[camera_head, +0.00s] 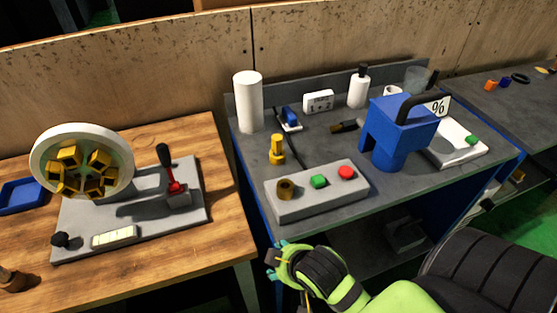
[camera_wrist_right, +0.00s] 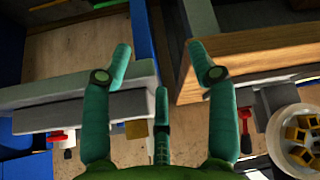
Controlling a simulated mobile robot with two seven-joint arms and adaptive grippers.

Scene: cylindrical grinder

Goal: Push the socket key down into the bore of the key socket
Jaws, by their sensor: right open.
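The socket key, a yellow piece with a wider top and base (camera_head: 277,150), stands upright on the grey table behind the control box. The key socket, a brass ring with a dark bore (camera_head: 286,189), is at the left end of the box's top. The key stands apart from the bore. My right gripper (camera_head: 276,261) is in front of the table, below and nearer than the box. In the right wrist view its teal fingers (camera_wrist_right: 163,75) are spread, with nothing between them. My left gripper is not in view.
The grey control box (camera_head: 320,206) carries a green and a red button. A blue holder (camera_head: 398,130) stands to its right, and a white cylinder (camera_head: 248,103) at the back left. A wooden bench (camera_head: 150,278) with a chuck wheel (camera_head: 38,158) is at left, beyond a gap.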

